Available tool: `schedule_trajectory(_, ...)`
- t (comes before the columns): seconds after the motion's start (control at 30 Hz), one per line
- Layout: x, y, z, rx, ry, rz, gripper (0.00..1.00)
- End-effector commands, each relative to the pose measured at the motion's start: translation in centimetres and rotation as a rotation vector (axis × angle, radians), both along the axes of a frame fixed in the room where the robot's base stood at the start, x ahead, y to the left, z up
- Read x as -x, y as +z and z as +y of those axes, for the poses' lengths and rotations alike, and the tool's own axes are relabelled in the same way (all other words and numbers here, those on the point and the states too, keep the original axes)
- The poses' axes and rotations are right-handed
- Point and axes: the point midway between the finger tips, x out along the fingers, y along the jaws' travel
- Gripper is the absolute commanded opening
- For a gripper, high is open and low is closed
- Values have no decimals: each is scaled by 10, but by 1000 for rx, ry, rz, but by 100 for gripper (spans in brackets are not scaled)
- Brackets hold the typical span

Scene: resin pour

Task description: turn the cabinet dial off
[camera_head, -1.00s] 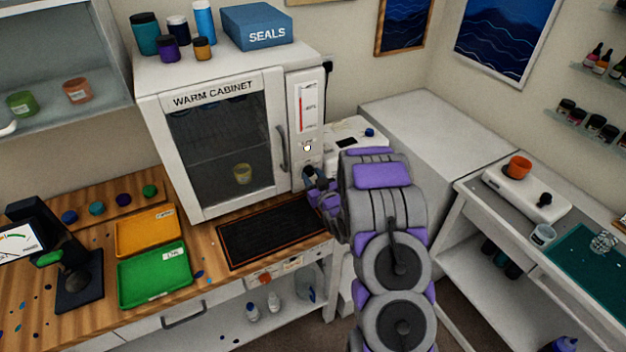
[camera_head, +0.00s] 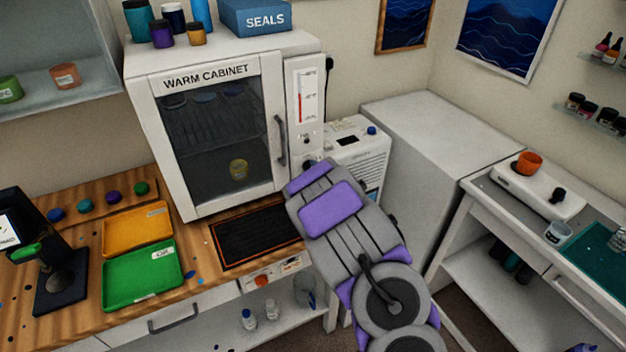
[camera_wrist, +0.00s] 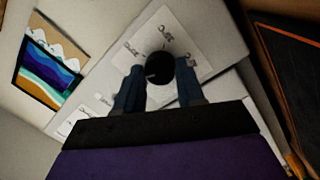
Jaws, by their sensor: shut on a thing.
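The warm cabinet (camera_head: 148,140) stands on the wooden bench with its glass door closed. Its right-hand panel (camera_head: 305,70) carries a red temperature strip. In the wrist view the round black dial (camera_wrist: 160,66) sits on a pale plate with printed labels around it, too blurred to read surely. A small light mark shows on the dial's lower left. My gripper (camera_wrist: 159,76) has its two dark blue fingers on either side of the dial and is shut on it. In the head view my arm covers the dial and the fingers.
A black mat (camera_head: 250,236) with an orange edge lies before the cabinet. A white device (camera_head: 355,150) stands right of the cabinet. Orange (camera_head: 135,228) and green (camera_head: 142,277) trays lie on the bench to the left. Jars and a blue SEALS box (camera_head: 255,18) stand on the cabinet.

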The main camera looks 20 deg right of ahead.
Motion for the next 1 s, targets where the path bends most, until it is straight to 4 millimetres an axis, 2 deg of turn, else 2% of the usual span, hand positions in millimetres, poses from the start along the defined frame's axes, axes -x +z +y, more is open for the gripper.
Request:
schedule_trajectory(0.4, -1, -1, 2, 279, 5, -9, 8)
schedule_trajectory(0.63, -1, -2, 2, 348, 6, -11, 8)
schedule_trajectory(1.0, -1, -2, 2, 365, 6, -12, 8)
